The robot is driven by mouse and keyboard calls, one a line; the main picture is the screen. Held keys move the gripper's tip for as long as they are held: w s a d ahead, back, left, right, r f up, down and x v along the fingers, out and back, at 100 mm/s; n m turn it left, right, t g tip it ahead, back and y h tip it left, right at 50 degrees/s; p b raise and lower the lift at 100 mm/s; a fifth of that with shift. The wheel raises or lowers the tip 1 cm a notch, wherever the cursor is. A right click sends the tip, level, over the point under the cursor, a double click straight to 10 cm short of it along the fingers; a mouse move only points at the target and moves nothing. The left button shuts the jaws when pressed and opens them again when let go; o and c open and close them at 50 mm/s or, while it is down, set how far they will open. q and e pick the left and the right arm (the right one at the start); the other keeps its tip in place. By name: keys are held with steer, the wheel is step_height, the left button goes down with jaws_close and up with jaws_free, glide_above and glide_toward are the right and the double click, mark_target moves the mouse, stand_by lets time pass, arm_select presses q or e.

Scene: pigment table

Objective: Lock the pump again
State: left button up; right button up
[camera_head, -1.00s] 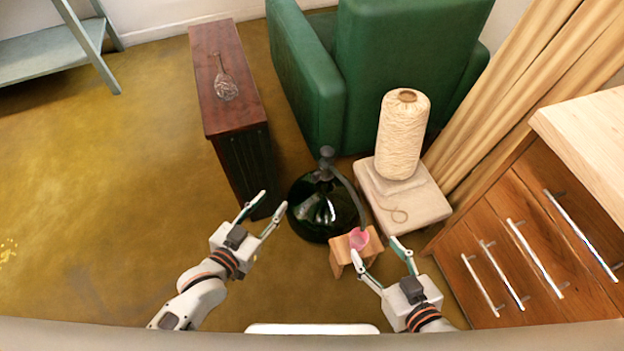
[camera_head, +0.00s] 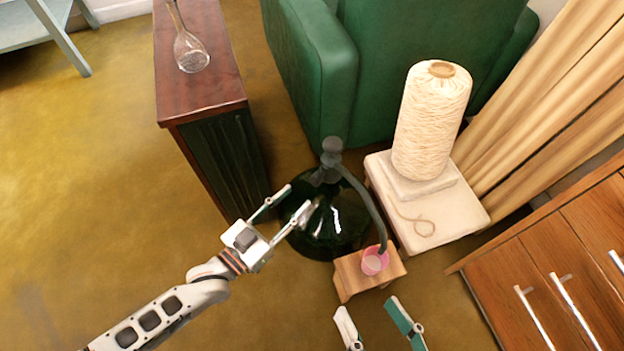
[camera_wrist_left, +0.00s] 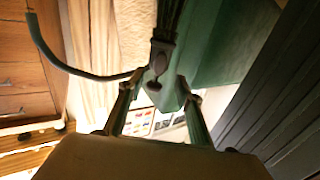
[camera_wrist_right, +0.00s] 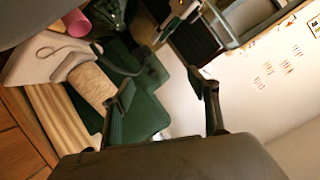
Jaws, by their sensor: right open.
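The pump (camera_head: 331,158) is a dark grey knobbed head on the neck of a dark green glass demijohn (camera_head: 335,225). Its hose (camera_head: 368,200) curves down to a pink cup (camera_head: 374,261) on a small wooden stool (camera_head: 350,279). My left gripper (camera_head: 297,198) is open and empty, with its fingertips in front of the demijohn's left shoulder in the head view. In the left wrist view the pump (camera_wrist_left: 160,62) lies just beyond and between the open fingers, apart from them. My right gripper (camera_head: 367,305) is open and empty, nearer than the stool. The pump's lock state is unclear.
A dark wooden cabinet (camera_head: 225,85) with a glass flask (camera_head: 188,50) stands left of the demijohn. A green armchair (camera_head: 410,60) is behind. A twine cone (camera_head: 430,120) on a pale block stands right. Wooden drawers (camera_head: 545,265) bound the right. Floor at left is clear.

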mark_target(314, 181)
arm_select(q)
steer(key=b+x, duration=0.1)
steer(key=x, duration=0.5)
steer(key=shift+d, duration=0.1)
steer(key=shift+w+d+r+b, duration=0.1)
steer(key=shift+w+d+b, duration=0.3)
steer(key=shift+w, duration=0.1)
arm_select(e)
steer(key=shift+s+a+m, duration=0.25)
steer(key=shift+a+m, duration=0.6)
steer(key=shift+m, duration=0.35)
arm_select(q)
jaws_close()
